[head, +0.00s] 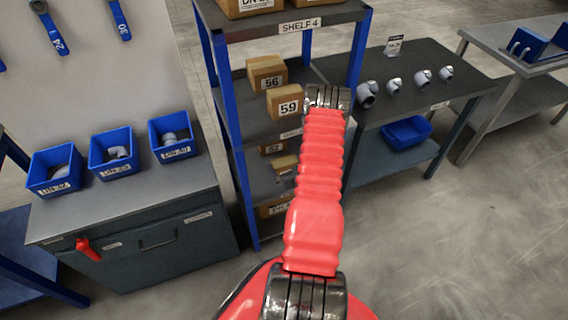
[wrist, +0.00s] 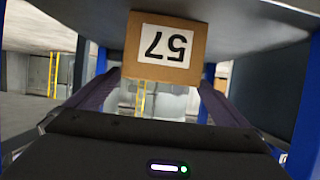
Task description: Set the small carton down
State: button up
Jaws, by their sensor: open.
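The small carton (wrist: 165,45) is brown with a white label reading 57. The wrist view appears upside down: the carton's base meets the grey shelf board (wrist: 235,30) at the picture's top, so it seems to stand upright. My gripper (wrist: 158,80) is open, with its dark fingers apart to the left and right of the carton's near-top edge. I cannot tell whether either finger touches it. In the head view my red arm hides most of my gripper. A small carton (head: 272,149) with a hard-to-read number shows on a lower level there.
Cartons marked 56 (head: 266,73) and 59 (head: 285,101) stand on the level above. Blue uprights (wrist: 305,105) flank the shelf. A bench with grey pipe fittings (head: 394,85) is to the right. A cabinet with blue bins (head: 110,150) is to the left. The floor (head: 450,240) at right is clear.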

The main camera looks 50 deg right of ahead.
jog(key=v, duration=1)
jog(key=shift+s+f, duration=0.1)
dwell(0.6)
